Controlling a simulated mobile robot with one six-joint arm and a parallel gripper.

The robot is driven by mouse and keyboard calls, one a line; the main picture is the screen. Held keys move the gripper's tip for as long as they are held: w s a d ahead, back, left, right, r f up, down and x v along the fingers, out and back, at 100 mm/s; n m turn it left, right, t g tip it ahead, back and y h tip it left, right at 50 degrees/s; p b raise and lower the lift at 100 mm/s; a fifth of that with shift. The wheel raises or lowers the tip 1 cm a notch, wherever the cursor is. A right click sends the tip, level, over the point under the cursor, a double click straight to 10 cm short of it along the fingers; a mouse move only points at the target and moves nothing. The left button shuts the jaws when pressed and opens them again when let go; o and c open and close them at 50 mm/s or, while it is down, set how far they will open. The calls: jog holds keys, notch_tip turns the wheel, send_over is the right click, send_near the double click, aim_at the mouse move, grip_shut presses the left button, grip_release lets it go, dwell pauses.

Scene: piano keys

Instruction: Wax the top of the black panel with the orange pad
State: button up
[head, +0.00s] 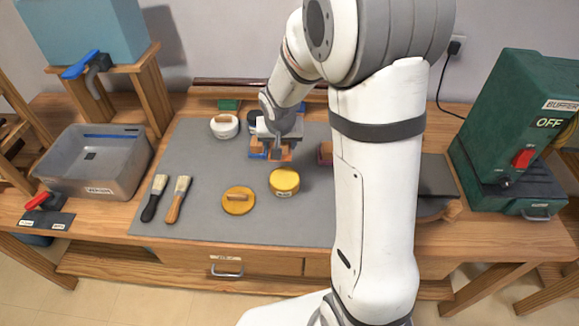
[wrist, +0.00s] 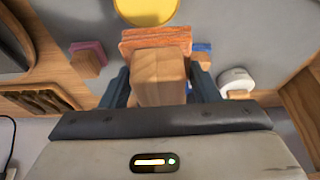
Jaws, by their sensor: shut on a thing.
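My gripper (head: 274,138) is shut on the wooden handle (wrist: 160,78) of the orange pad (wrist: 157,40). In the head view, the orange pad (head: 286,155) shows just below the jaws, over the back middle of the grey mat. I cannot tell whether it touches the mat. A dark flat panel (head: 437,176), seemingly the black panel, lies to the right, partly hidden behind my arm. A dark surface (wrist: 14,42) at the upper left of the wrist view may be the same panel.
A yellow tin (head: 284,181) and a yellow round pad (head: 238,200) stand on the grey mat (head: 200,228). Blue (head: 257,150), pink (head: 325,153) and white round (head: 224,126) pads sit near my gripper. Two brushes (head: 165,197), a grey bin (head: 98,162) and a green buffer (head: 515,130) flank it.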

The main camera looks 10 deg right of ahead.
aim_at(285, 153)
jog(key=f+b, duration=0.1)
jog(key=s+f+m+b, duration=0.1)
jog(key=b, duration=0.1)
jog(key=shift+d+f+h, duration=0.1)
jog(key=shift+d+h, duration=0.1)
jog(key=shift+h, duration=0.1)
jog(key=shift+s+d+f+m+b, duration=0.1)
jog(key=shift+s+d+m+b, duration=0.1)
jog(key=shift+s+m+b, duration=0.5)
jog(key=shift+w+f+b, duration=0.15)
jog(key=shift+f+b, duration=0.9)
jog(key=shift+f, duration=0.4)
jog(key=shift+w+f+b, duration=0.1)
jog(key=shift+f+b, duration=0.9)
jog(key=shift+f, duration=0.4)
jog(key=shift+f+b, duration=0.5)
jog(key=shift+b, duration=0.35)
jog(key=shift+r, duration=0.1)
jog(key=shift+r+p, duration=2.2)
jog(key=shift+r, duration=1.3)
